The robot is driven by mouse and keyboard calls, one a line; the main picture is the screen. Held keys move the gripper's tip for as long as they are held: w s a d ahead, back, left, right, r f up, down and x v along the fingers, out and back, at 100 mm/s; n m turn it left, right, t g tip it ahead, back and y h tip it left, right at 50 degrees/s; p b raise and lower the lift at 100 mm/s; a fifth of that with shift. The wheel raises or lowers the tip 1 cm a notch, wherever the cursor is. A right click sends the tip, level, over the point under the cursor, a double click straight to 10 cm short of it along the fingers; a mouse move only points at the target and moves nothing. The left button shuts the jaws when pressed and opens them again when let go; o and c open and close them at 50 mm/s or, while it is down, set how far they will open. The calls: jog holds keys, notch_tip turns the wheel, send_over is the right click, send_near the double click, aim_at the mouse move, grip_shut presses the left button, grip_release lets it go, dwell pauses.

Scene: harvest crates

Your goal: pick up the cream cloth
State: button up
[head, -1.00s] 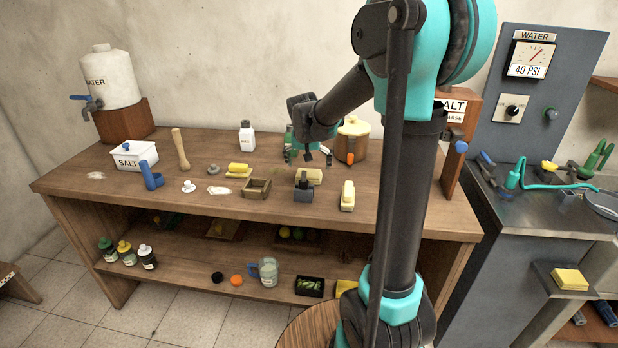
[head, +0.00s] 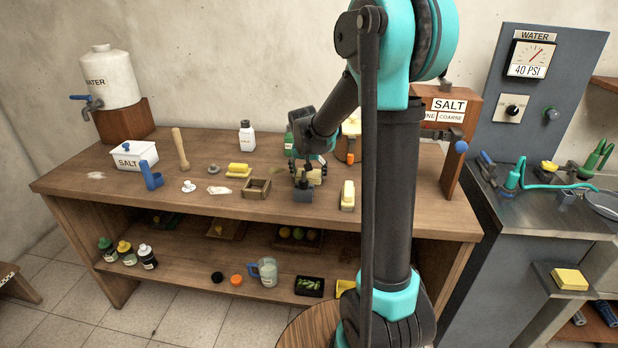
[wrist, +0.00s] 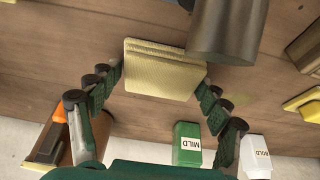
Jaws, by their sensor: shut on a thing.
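The folded cream cloth (wrist: 164,68) lies over the wooden bench top, between the dark green fingertips of my gripper (wrist: 160,82). The fingers press on its two short ends, so my gripper is shut on it. In the head view, my gripper (head: 308,172) points down at the bench and partly hides the cloth (head: 316,177). I cannot tell any gap between the cloth and the bench top.
A grey block with a dark upright part (head: 303,192) stands close in front of the cloth. A green bottle marked MILD (wrist: 187,145) and a white bottle marked BOLD (wrist: 256,155) are behind.

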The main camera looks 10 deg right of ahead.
aim_at(309, 174)
jog(key=shift+c, duration=1.2)
jog(key=shift+r, duration=0.1)
notch_tip(309, 174, up, 20)
